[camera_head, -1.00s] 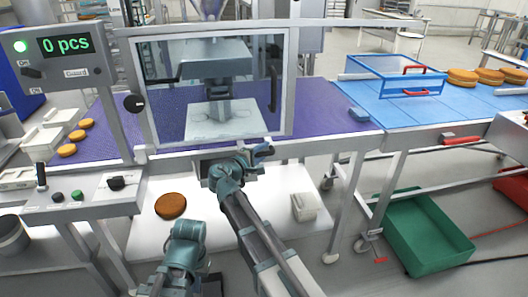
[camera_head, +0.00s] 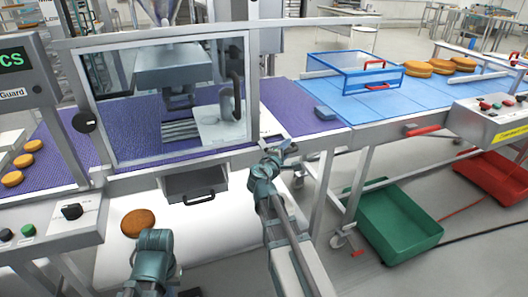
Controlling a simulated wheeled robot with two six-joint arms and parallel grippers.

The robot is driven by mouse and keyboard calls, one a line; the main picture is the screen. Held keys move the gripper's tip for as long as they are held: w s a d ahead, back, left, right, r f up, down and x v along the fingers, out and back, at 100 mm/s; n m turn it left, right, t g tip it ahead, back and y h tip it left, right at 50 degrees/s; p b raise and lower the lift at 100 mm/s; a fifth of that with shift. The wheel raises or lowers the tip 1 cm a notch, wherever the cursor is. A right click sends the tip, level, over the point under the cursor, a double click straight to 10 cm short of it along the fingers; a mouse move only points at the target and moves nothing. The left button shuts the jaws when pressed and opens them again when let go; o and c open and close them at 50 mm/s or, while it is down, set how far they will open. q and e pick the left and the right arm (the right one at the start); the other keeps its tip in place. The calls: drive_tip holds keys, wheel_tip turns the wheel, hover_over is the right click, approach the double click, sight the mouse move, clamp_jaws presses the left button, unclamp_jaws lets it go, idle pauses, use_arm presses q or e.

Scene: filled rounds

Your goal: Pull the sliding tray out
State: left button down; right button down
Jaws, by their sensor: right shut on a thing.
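The sliding tray (camera_head: 181,188) is a grey box under the machine's windowed guard. Its dark bar handle (camera_head: 200,199) shows at the front and looks free of my jaws. My right gripper (camera_head: 284,149) is to the right of the tray and a little higher in the picture, at the machine's front edge. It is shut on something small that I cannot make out. The teal end of my left arm shows at the bottom, below and left of the tray, but the left fingertips cannot be made out.
A brown round (camera_head: 138,222) lies on a white surface left of the tray. A control panel (camera_head: 62,222) stands at the left. A green crate (camera_head: 400,222) and a red crate (camera_head: 495,180) are at the lower right. A blue-framed guard (camera_head: 345,72) stands on the blue belt.

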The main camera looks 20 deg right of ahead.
drive_tip(key=d, duration=0.6)
drive_tip(key=s+d, duration=0.1)
drive_tip(key=d, duration=0.5)
drive_tip(key=s+d, duration=0.1)
drive_tip(key=d, duration=0.4)
drive_tip(key=shift+d+f, duration=0.15)
drive_tip(key=shift+d, duration=0.25)
drive_tip(key=c, duration=1)
unclamp_jaws()
drive_tip(key=shift+c, duration=0.2)
drive_tip(key=shift+o, duration=1.4)
drive_tip(key=shift+d+f, duration=0.1)
drive_tip(key=shift+d, duration=0.1)
drive_tip(key=shift+w, duration=0.1)
drive_tip(key=shift+a, duration=0.1)
drive_tip(key=p+v, duration=0.2)
drive_tip(key=v, duration=1.1)
drive_tip(key=shift+s+a+r, duration=0.2)
drive_tip(key=shift+a+r, duration=0.05)
drive_tip(key=shift+a, duration=0.05)
